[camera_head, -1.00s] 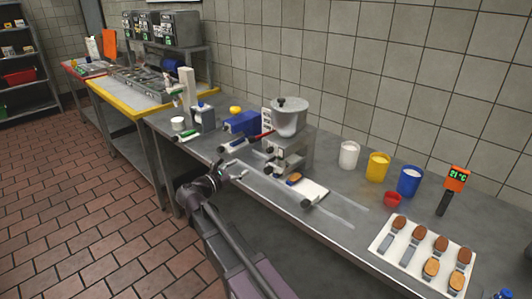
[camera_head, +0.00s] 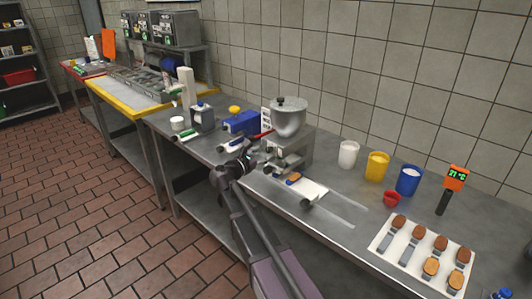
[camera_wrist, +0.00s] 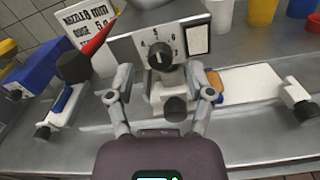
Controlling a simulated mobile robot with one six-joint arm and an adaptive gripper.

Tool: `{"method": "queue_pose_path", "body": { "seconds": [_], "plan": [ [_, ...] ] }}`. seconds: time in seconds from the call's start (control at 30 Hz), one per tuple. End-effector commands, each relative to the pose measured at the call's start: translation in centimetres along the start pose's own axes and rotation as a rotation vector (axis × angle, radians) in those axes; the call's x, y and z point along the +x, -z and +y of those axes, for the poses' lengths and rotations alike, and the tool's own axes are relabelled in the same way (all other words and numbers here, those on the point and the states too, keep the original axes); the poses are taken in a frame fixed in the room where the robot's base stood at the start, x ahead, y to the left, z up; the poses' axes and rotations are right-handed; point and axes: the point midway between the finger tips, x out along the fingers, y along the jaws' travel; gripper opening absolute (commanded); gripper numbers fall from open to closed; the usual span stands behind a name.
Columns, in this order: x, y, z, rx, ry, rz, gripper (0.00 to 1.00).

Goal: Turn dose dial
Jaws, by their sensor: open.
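The dose dial (camera_wrist: 160,57) is a dark round knob with a pale pointer mark, on the pale front panel of the dosing machine (camera_wrist: 190,20), with numbers printed around it. A second black knob (camera_wrist: 175,108) sits just below. My gripper (camera_wrist: 164,80) is open, one finger on each side of the dial and the lower knob in the wrist view. I cannot tell any contact with the dial. In the head view my gripper (camera_head: 248,160) is at the front left of the machine, which has a steel hopper (camera_head: 290,118) on top. I cannot make out the dial there.
A sign (camera_wrist: 88,22) with a dose reading and a red-tipped lever (camera_wrist: 97,40) stand left of the dial. A white board (camera_head: 310,190) lies right of the machine. White (camera_head: 349,154), yellow (camera_head: 376,166) and blue (camera_head: 409,180) tubs stand farther right.

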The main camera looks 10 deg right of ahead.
Motion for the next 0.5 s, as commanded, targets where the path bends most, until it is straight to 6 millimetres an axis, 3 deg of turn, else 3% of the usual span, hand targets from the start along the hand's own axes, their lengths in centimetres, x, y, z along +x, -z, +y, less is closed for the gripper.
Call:
{"method": "queue_pose_path", "body": {
  "seconds": [0.2, 0.5],
  "plan": [
    [1.5, 0.0, 0.1, 0.0, -0.001, 0.0, 0.68],
    [1.7, 0.0, 0.0, 0.0, -0.001, 0.0, 0.68]
  ]
}}
